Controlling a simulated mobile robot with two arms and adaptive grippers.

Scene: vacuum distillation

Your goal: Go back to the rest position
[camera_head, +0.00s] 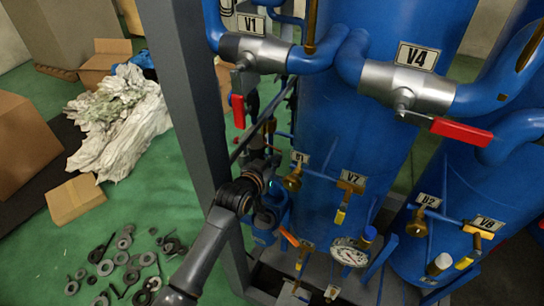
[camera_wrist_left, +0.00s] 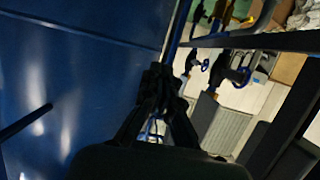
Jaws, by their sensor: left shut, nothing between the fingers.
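My left arm (camera_head: 205,252) comes in from the bottom and reaches up to the left of the blue tank. My left gripper (camera_head: 268,128) is small and dark there, next to the grey frame post and the thin pipes. In the left wrist view my left gripper (camera_wrist_left: 158,85) has its black fingers together with nothing between them. It is close to a broad blue tank wall (camera_wrist_left: 75,80); I cannot tell whether it touches. My right gripper is not in view.
Blue tanks (camera_head: 355,115) carry the V1 valve (camera_head: 252,50), the V4 valve (camera_head: 410,85) with a red handle, and several small brass valves. A gauge (camera_head: 348,252) sits low. A grey post (camera_head: 190,100) stands beside my arm. Boxes, crumpled sheeting (camera_head: 122,120) and loose rings lie left.

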